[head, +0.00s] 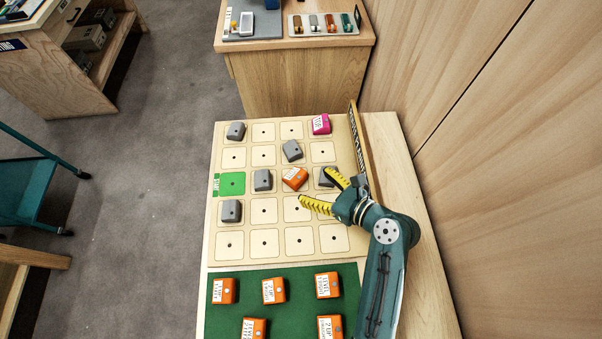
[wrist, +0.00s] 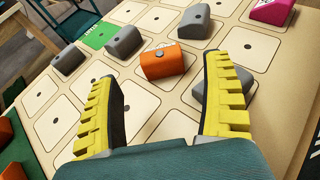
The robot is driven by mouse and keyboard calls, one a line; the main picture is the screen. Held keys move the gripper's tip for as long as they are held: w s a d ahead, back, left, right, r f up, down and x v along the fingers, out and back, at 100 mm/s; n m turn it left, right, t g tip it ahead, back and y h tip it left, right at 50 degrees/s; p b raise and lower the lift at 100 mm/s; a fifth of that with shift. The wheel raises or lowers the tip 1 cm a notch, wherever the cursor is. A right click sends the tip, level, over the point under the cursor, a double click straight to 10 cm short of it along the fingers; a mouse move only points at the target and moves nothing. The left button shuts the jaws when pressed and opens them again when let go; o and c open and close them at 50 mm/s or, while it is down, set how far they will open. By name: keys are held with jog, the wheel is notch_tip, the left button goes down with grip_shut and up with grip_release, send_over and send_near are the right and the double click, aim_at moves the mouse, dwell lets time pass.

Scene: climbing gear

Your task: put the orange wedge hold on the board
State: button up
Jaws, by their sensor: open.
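An orange hold (head: 295,178) with a white label sits on the board (head: 245,262), in the third column of the row with the green cell. It also shows in the wrist view (wrist: 163,65), beyond and between my fingertips. My gripper (head: 315,187) is open, its yellow fingers apart and just to the right of this hold, with nothing between them. Several other labelled orange holds, such as one at the upper left (head: 223,290), lie on the green mat (head: 300,303) in front of the board. I cannot read which is the wedge.
Grey holds (head: 263,180) stand on several cells; one (wrist: 222,90) is partly behind my right finger in the wrist view. A pink hold (head: 320,124) sits at the far right corner. A dark-faced upright strip (head: 357,145) edges the board's right side. The near cells are bare.

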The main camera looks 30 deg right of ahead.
jog(key=v, duration=0.4)
jog(key=shift+s+d+r+p, duration=0.1)
jog(key=shift+s+p, duration=0.15)
jog(key=shift+p, duration=0.1)
jog(key=w+r+n+h, duration=0.1)
jog(key=w+r+n, duration=0.4)
jog(key=r+n, duration=0.2)
notch_tip(320, 180, up, 13)
jog(key=n+t+h, duration=0.2)
jog(key=n+t, duration=0.1)
jog(key=n, duration=0.8)
send_over(297, 180)
jog(key=s+a+r+n+t, duration=0.2)
jog(key=r+n, duration=0.2)
jog(key=r, duration=0.3)
jog(key=s+a+r+n+t+h, duration=0.1)
jog(key=s+a+r+n+t, duration=0.1)
jog(key=r+n, duration=0.3)
jog(key=s+a+r+n+t+h, duration=0.1)
jog(key=s+a+r+n+t, duration=0.1)
jog(key=r, duration=0.8)
jog(key=shift+s+a+r+n+t, duration=0.4)
jog(key=shift+s+a+n, duration=0.15)
jog(key=shift+a+n, duration=0.6)
